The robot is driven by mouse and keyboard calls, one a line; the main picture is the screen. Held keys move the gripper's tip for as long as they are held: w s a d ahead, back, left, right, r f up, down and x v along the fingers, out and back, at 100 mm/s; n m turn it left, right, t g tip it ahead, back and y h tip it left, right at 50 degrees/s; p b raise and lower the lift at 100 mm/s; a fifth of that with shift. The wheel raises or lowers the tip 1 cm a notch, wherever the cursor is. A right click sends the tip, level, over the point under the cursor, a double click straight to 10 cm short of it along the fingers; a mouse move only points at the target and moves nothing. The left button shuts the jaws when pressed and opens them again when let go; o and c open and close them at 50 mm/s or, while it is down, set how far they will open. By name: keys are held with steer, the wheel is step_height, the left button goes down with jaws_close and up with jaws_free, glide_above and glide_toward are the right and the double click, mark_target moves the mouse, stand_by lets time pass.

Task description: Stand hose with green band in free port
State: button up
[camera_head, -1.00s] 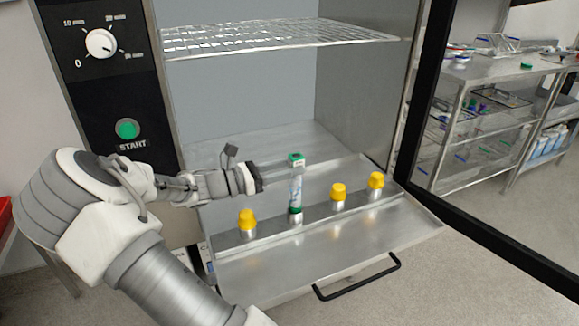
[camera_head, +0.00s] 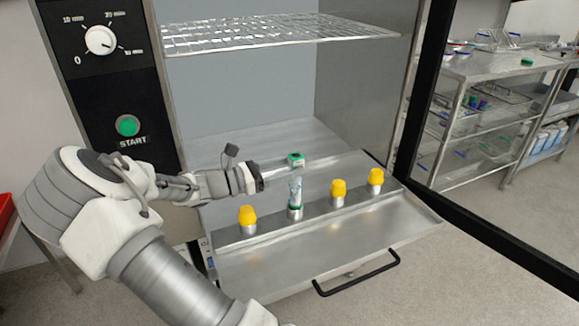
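Yellow caps cover the port at left (camera_head: 247,216) and two ports at right (camera_head: 338,188) (camera_head: 376,177). The rail sits on a pulled-out metal tray (camera_head: 330,250) with a black handle (camera_head: 358,277). A wire rack (camera_head: 270,36) hangs above. The open door frame (camera_head: 480,232) is at right.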

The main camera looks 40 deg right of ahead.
steer(key=shift+o, duration=0.8)
steer(key=p+v, duration=0.4)
steer(key=v, duration=1.3)
steer(key=shift+a, duration=0.15)
steer(key=shift+w, duration=0.15)
steer(key=shift+p+v, duration=0.6)
steer(key=shift+v, duration=1.95)
step_height(320, 180, up, 6)
steer(key=p, duration=0.5)
